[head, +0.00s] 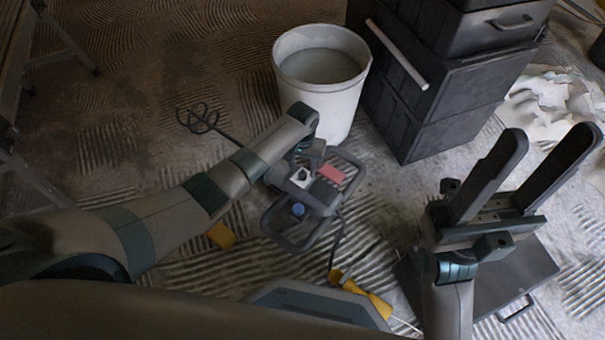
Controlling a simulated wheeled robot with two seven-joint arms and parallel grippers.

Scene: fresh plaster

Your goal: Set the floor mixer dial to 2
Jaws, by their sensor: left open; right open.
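The floor mixer (322,192) lies on the floor at mid-picture, a dark body inside a looped handle frame with a red patch. Its whisk (200,118) points to the upper left. On the body are a small pale plate with a dark centre (300,177) and a blue round knob (298,209); I cannot tell which is the dial, nor read any number. My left gripper (310,155) is open and hangs over the mixer's far part; its fingers are small and partly hidden, so contact is unclear. My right gripper (553,138) is open and empty at the right, fingers pointing up, away from the mixer.
A white bucket (345,105) of grey mix stands behind the mixer, close to my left wrist. Stacked black boxes (430,115) stand right of it. A yellow-handled tool (360,292) and a cable lie in front. A dark flat case (515,275) lies under my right gripper.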

